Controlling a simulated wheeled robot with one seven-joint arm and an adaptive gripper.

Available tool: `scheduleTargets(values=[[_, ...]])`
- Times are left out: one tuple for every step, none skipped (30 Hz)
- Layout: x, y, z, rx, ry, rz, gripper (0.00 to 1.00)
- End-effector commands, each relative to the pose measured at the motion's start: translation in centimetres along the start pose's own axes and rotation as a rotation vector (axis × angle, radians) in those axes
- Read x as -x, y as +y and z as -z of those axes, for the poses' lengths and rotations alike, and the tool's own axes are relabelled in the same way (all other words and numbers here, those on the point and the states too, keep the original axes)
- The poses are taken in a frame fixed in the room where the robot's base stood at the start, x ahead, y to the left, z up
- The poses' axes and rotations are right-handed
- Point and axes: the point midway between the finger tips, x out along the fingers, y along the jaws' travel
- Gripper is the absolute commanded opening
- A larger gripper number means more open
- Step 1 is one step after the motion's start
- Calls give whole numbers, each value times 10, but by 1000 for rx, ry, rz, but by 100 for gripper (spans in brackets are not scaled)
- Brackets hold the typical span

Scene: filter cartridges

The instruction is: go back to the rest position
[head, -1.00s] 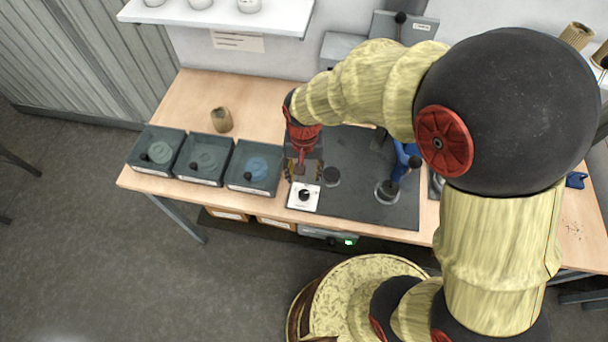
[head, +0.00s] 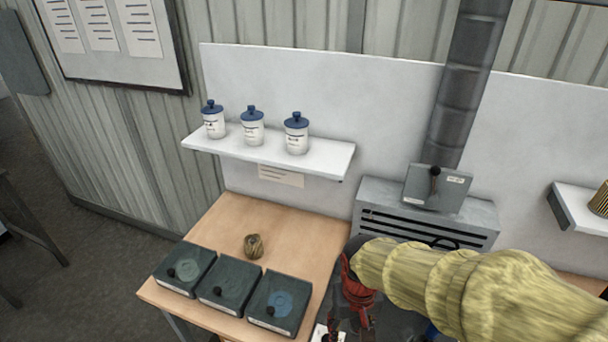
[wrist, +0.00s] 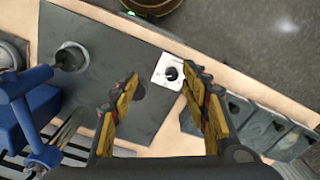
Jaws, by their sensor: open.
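My gripper (wrist: 160,100) is open and empty in the wrist view, its two yellow fingers spread above the dark mat (wrist: 100,40) on the workbench. A dark round spot on the mat shows between the fingers, and a white card with a black knob (wrist: 171,73) lies beside the right fingertip. In the head view my gripper (head: 352,318) is at the bottom edge, right of the dark boxes, and its fingertips are partly cut off. My arm reaches in from the right.
Three dark lidded boxes (head: 229,286) line the bench front. A tan cartridge (head: 254,246) stands behind them on bare wood. A shelf (head: 270,151) holds three white jars with blue lids. A grey vented unit (head: 425,215) stands behind my arm. A blue fixture (wrist: 35,110) is left in the wrist view.

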Motion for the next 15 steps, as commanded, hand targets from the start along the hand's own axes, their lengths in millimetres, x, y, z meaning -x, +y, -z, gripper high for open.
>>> scheduleTargets(values=[[14, 7, -6, 9, 32, 4, 46], [22, 11, -9, 17, 53, 6, 46], [34, 16, -15, 25, 81, 8, 46], [42, 21, -20, 29, 102, 9, 46], [50, 25, -25, 32, 127, 9, 46], [62, 31, -31, 31, 164, 9, 46], [70, 36, -36, 30, 193, 8, 46], [78, 40, -42, 24, 222, 6, 46], [88, 46, -48, 14, 260, 3, 46], [95, 50, -52, 4, 290, 1, 46], [102, 54, -56, -8, 319, -1, 46], [110, 58, -60, -26, 356, -4, 46], [116, 61, -63, -37, 383, -6, 46], [122, 64, -64, -48, 408, -9, 46], [128, 67, -67, -61, 436, -12, 46]])
